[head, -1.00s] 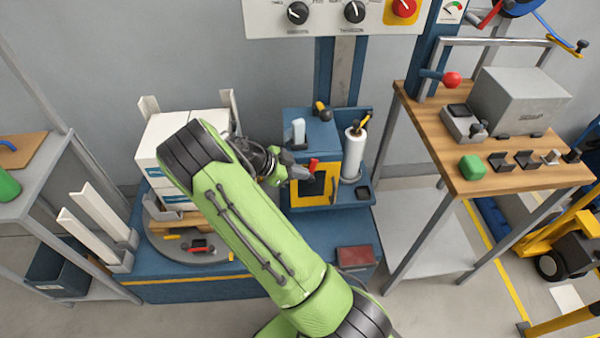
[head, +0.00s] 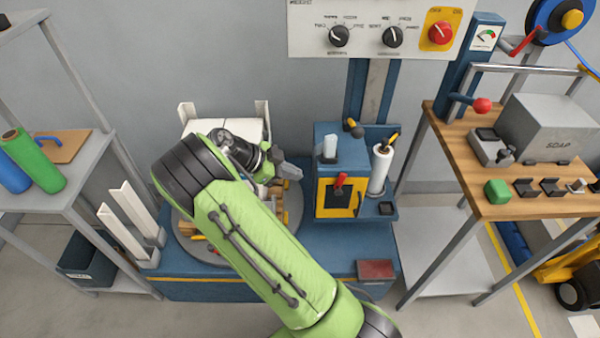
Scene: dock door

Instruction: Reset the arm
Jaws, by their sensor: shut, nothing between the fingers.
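My green arm (head: 265,250) reaches up from the bottom of the head view and bends over the blue workbench (head: 205,288). My gripper (head: 288,171) is at the end of the dark wrist, pointing right and a little down. It is shut and empty, above the right part of the turntable, left of the blue box with the yellow-framed dark panel (head: 338,197). It appears apart from that box. The arm and wrist hide part of the turntable and of the white boxes on it.
White boxes (head: 222,128) stand on a grey turntable (head: 200,248). A white roll (head: 380,170) stands right of the blue box. A control panel (head: 372,28) hangs above. Shelving (head: 75,185) flanks the left, a wooden-topped table (head: 480,190) the right. The bench front has a red-brown block (head: 376,269).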

